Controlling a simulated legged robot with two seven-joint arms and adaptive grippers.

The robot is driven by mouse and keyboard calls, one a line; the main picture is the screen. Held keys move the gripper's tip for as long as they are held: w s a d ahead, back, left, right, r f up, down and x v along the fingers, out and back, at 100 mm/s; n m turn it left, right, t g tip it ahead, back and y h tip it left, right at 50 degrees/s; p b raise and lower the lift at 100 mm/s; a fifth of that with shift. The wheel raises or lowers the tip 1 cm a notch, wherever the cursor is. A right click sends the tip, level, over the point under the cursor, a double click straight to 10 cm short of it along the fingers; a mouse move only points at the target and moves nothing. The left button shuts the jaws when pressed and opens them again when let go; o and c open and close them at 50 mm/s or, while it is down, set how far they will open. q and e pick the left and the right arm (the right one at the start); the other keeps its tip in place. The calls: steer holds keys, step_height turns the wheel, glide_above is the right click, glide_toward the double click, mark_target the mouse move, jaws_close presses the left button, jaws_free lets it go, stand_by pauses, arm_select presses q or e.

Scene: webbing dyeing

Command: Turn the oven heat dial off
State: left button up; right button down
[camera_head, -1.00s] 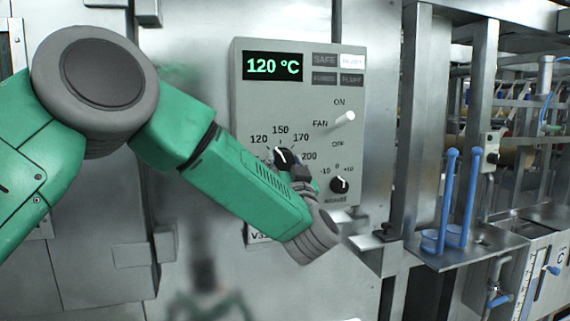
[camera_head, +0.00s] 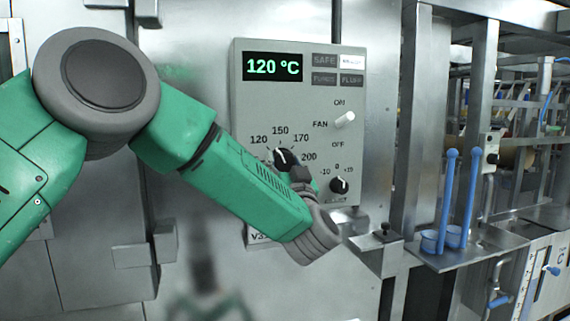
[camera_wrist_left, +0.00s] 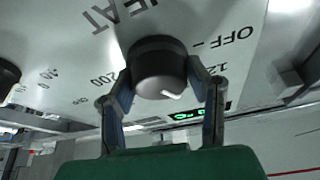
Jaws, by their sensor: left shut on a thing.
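The oven heat dial (camera_head: 283,157) is a black round knob with a white mark, on the grey control panel (camera_head: 244,103). In the head view its mark points up and slightly left, between the 120 and 150 labels. My left gripper (camera_wrist_left: 160,72) has one finger on each side of the dial (camera_wrist_left: 158,60) and is shut on it. In the left wrist view the panel lettering is upside down, with OFF to the right of the dial. In the head view my arm hides the lower left of the dial's scale. My right gripper is not in view.
The panel display (camera_head: 273,66) reads 120 °C. A white fan switch (camera_head: 345,119) and a smaller black adjust knob (camera_head: 340,184) sit to the dial's right. A metal shelf (camera_head: 480,252) with blue handled tools stands further right.

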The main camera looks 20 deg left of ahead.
arm_select(q)
steer(key=shift+f, duration=0.45)
steer(key=o, duration=1.1)
steer(key=shift+o, duration=0.2)
steer(key=shift+w+r, duration=0.1)
steer(key=shift+w, duration=0.05)
steer(key=shift+s+d+r, duration=0.1)
steer(key=shift+s, duration=0.1)
steer(key=v, duration=1.1)
steer(key=shift+s+d+f, duration=0.2)
steer(key=shift+f, duration=0.15)
